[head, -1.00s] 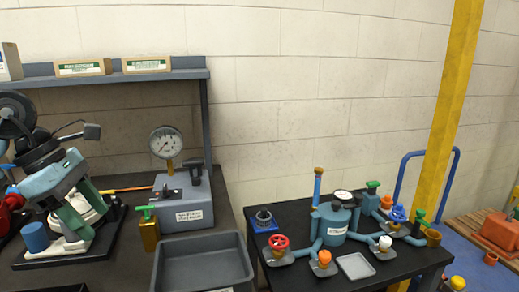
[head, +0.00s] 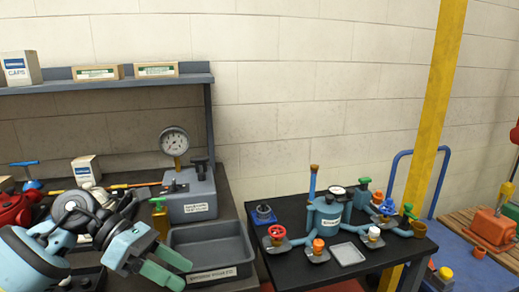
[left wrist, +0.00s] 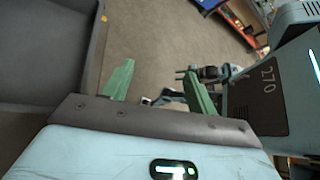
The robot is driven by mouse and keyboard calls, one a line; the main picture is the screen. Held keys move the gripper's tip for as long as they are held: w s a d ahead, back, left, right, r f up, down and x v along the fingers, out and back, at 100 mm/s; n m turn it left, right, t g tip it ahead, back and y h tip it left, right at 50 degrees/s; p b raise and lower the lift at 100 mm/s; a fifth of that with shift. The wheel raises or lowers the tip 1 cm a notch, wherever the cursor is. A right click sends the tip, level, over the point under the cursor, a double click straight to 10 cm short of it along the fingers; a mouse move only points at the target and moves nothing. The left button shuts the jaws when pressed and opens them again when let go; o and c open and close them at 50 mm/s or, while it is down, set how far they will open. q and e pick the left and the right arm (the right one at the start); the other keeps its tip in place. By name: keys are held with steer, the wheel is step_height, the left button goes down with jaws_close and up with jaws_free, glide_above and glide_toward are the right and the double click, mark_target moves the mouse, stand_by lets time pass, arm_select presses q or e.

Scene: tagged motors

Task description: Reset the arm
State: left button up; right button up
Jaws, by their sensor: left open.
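My left gripper (head: 184,275) is at the lower left of the head view, with its two green fingers apart and nothing between them. It is in front of the grey tray (head: 218,277), near the tray's left side. In the left wrist view the same gripper (left wrist: 159,72) shows its open, empty fingers over the floor, with the tray edge to the left. A small, partly hidden part (left wrist: 210,74), perhaps my right gripper, shows beyond the fingers; its jaws are too small to read.
A gauge unit (head: 187,195) stands behind the tray. A black table (head: 290,272) at right carries a teal pump assembly (head: 327,220) with several valves. A yellow post (head: 434,110) stands behind it. A shelf (head: 110,85) with boxes is at upper left.

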arm_select(q)
steer(key=s+d+f+n+t+h+p, duration=0.1)
steer(key=s+d+f+n+h+p, duration=0.15)
steer(key=d+n+h, duration=0.4)
steer(key=s+a+f+n+t+y+p, duration=0.1)
steer(key=s+a+f+n+t+y, duration=0.4)
steer(key=n, duration=0.6)
steer(key=s+f+n+t+y+p, duration=0.1)
steer(key=f+n+t+y, duration=0.2)
steer(key=f+n+t, duration=0.6)
steer(key=s+a+f+n+t+y+p, duration=0.1)
steer(key=s+a+f+n+t+y, duration=0.3)
steer(key=n, duration=0.9)
steer(key=s+a+f+n+g+y, duration=0.1)
steer(key=s+f+n+g, duration=0.3)
steer(key=s, duration=0.5)
steer(key=s+a+f+n+g+y+p, duration=0.1)
steer(key=s+f+n+g+y, duration=0.2)
steer(key=s+f, duration=0.6)
steer(key=shift+s+a+n+g, duration=0.35)
steer(key=shift+s+n+g, duration=0.3)
steer(key=shift+n+g, duration=0.15)
arm_select(e)
steer(key=w+r+t, duration=0.1)
steer(key=w+r, duration=0.4)
steer(key=r, duration=0.3)
steer(key=shift+d+r+t, duration=0.25)
steer(key=shift+d+t, duration=0.05)
steer(key=shift+d, duration=0.05)
